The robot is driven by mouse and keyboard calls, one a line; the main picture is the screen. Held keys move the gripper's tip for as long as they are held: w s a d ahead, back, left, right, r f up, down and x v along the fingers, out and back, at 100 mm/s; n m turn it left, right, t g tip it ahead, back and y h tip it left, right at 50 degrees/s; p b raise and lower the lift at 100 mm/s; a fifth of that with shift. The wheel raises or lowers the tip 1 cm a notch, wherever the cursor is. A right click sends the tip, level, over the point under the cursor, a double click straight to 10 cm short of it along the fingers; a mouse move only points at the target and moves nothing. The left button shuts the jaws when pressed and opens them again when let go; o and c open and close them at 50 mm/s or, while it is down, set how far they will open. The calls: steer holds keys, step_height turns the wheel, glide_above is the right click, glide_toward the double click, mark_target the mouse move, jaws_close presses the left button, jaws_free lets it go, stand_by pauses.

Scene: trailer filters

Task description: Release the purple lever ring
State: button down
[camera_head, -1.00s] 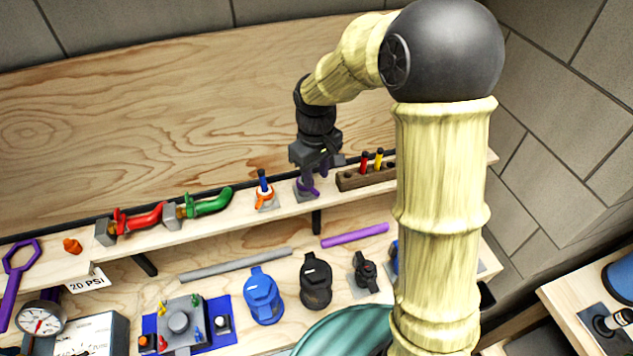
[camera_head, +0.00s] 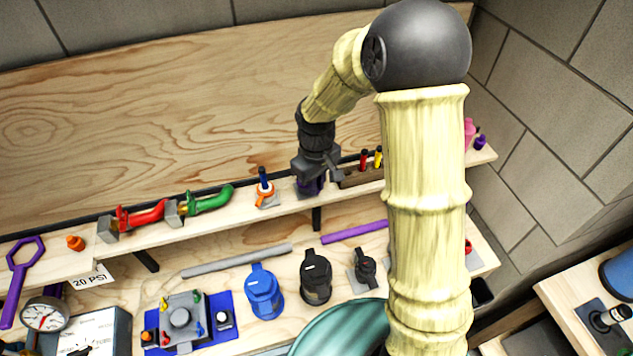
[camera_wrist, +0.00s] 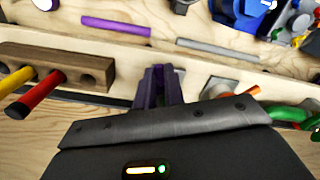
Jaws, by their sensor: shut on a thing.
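The purple lever ring (camera_head: 311,187) stands on its small grey base on the wooden shelf, just left of the wooden peg block. My gripper (camera_head: 313,181) is down over the ring from above and is shut on it. The gripper body hides most of the ring and its lever in the head view. In the wrist view, my purple-dark fingertips (camera_wrist: 162,82) come together at the shelf edge, and the ring itself is hard to tell apart from them.
The wooden block (camera_head: 362,176) with red and yellow pegs is close on the right. Below the shelf lie a purple bar (camera_head: 354,232) and a grey rod (camera_head: 237,261).

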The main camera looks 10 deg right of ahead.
steer(key=shift+w+d+n, duration=0.15)
steer(key=shift+w+n, duration=0.05)
steer(key=shift+n, duration=0.4)
steer(key=shift+w+d+n, duration=0.15)
steer(key=shift+n, duration=0.45)
steer(key=c, duration=1.5)
jaws_free()
step_height(320, 180, up, 18)
steer(key=b, duration=0.3)
steer(key=shift+f, duration=0.25)
